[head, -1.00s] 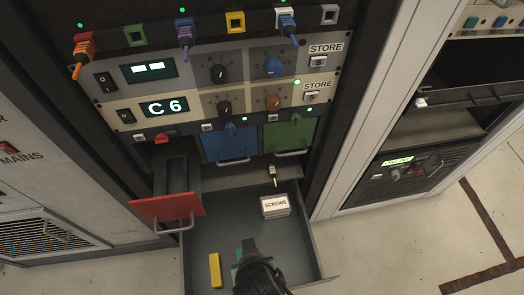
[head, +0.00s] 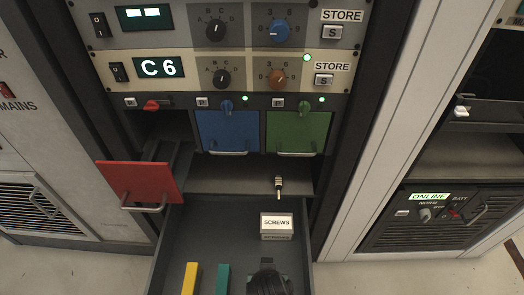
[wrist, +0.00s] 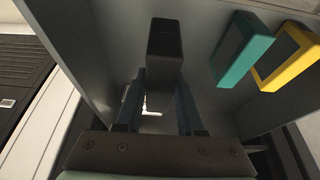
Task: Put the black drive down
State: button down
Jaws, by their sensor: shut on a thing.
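The black drive (wrist: 165,45) is a dark block held between the two fingers of my gripper (wrist: 160,95) in the wrist view. My gripper is shut on it. In the head view my gripper (head: 268,282) is a dark shape low in the picture, over the open grey drawer (head: 205,225) and right of a teal block. The drive is hard to tell from the gripper there. Whether the drive touches the drawer floor cannot be told.
A yellow block (head: 190,278) and the teal block (head: 223,279) stand in the drawer, left of my gripper. A SCREWS box (head: 276,224) is at its back right. A red-fronted unit (head: 140,183) juts out at the left. Blue (head: 228,130) and green (head: 297,130) fronts are above.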

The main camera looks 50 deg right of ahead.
notch_tip(320, 180, down, 5)
jog(key=shift+f+b, duration=0.1)
jog(key=shift+b, duration=1.05)
jog(key=c, duration=0.5)
grip_release()
jog(key=p+v, duration=0.6)
jog(key=v, duration=0.6)
